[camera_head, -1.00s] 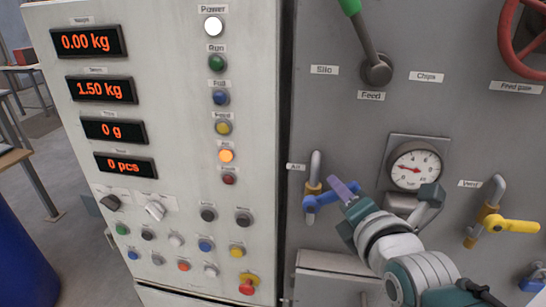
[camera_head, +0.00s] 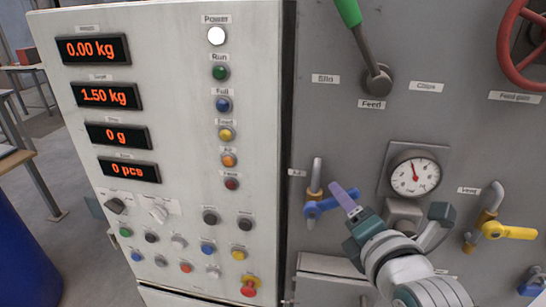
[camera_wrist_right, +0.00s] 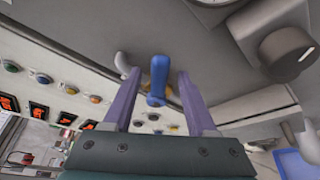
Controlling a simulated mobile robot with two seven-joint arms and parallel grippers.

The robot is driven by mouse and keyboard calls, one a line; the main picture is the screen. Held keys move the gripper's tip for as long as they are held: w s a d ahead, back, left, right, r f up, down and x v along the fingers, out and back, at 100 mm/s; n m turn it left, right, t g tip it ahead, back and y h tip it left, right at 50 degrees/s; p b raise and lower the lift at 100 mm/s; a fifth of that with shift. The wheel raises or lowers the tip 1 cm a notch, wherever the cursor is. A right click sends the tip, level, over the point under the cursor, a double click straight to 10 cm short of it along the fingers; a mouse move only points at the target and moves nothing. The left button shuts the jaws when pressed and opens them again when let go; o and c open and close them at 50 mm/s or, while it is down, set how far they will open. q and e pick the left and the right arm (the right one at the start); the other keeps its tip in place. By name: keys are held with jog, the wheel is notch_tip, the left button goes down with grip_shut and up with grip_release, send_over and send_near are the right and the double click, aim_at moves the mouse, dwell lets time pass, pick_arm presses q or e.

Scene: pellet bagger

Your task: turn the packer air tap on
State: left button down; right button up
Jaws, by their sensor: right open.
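The air tap (camera_head: 330,203) has a blue lever on a brass and grey pipe, on the grey machine face below the small Air label. The lever lies crosswise to the pipe, and my purple finger partly covers it. My right gripper (camera_head: 342,192) is open at the lever. In the right wrist view the blue lever (camera_wrist_right: 158,78) stands between the two spread purple fingers, with gaps on both sides. My left gripper is not in view.
A pressure gauge (camera_head: 413,174) sits just right of the tap, above my right wrist. A yellow-handled vent tap (camera_head: 508,231) is farther right. The white control panel (camera_head: 180,60) with buttons and displays is on the left. A green-handled feed lever (camera_head: 365,45) is above.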

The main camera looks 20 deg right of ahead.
pick_arm(q)
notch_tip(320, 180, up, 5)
jog(key=p, duration=0.3)
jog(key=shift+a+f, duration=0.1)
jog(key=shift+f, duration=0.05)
pick_arm(e)
jog(key=v, duration=0.7)
jog(key=shift+s+r, duration=0.15)
jog(key=shift+s, duration=0.2)
jog(key=shift+a, duration=0.1)
jog(key=shift+c, duration=0.2)
